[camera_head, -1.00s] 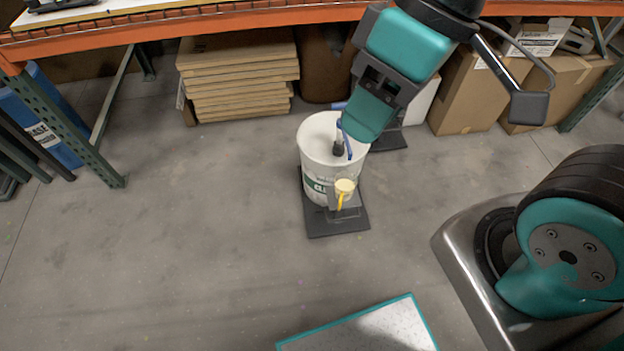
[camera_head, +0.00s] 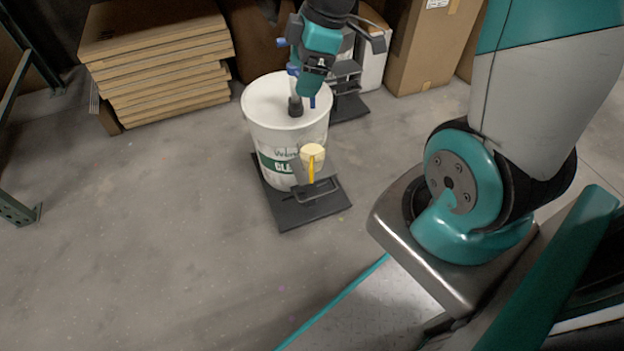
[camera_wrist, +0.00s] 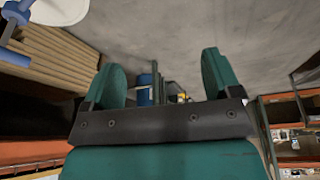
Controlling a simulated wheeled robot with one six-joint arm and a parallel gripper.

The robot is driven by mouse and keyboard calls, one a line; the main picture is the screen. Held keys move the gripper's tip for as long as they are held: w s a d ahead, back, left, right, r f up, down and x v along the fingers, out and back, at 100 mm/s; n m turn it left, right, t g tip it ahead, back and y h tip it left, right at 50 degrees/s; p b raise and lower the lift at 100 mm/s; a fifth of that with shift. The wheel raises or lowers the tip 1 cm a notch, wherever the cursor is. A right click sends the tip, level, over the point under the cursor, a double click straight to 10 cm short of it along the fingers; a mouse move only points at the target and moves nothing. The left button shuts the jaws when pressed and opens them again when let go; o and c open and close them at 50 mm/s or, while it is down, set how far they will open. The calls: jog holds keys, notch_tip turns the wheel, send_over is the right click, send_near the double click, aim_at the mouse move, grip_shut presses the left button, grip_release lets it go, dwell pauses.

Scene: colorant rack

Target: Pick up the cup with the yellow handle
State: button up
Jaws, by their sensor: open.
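The cup with the yellow handle (camera_head: 312,152) is small and cream on top, in a holder at the front of a white bucket (camera_head: 266,138), its yellow handle facing the head camera. The bucket stands on a dark base plate. My gripper (camera_head: 314,86) shows in the head view above the bucket's back right rim, behind the cup and apart from it. In the wrist view my gripper (camera_wrist: 163,78) has its two teal fingers wide apart with nothing held between them. I cannot make out the cup in the wrist view.
A dark pump with blue parts (camera_head: 295,103) rises from the bucket lid near my gripper. A second dark stand (camera_head: 346,106) is behind it. Stacked flat boards (camera_head: 160,60) and a cardboard box (camera_head: 425,55) stand at the back. The floor at left and front is clear.

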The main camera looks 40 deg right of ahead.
jog(key=n+b, duration=0.2)
jog(key=b, duration=0.6)
send_near(312, 160)
jog(key=shift+h, duration=0.5)
jog(key=b+x, duration=1)
jog(key=shift+s+d+b, duration=0.15)
jog(key=shift+d+b, duration=0.1)
jog(key=shift+b, duration=0.15)
jog(key=shift+c, duration=0.5)
jog(key=shift+r, duration=0.1)
jog(key=c, duration=1.1)
jog(key=shift+r+p, duration=0.15)
jog(key=shift+p, duration=0.15)
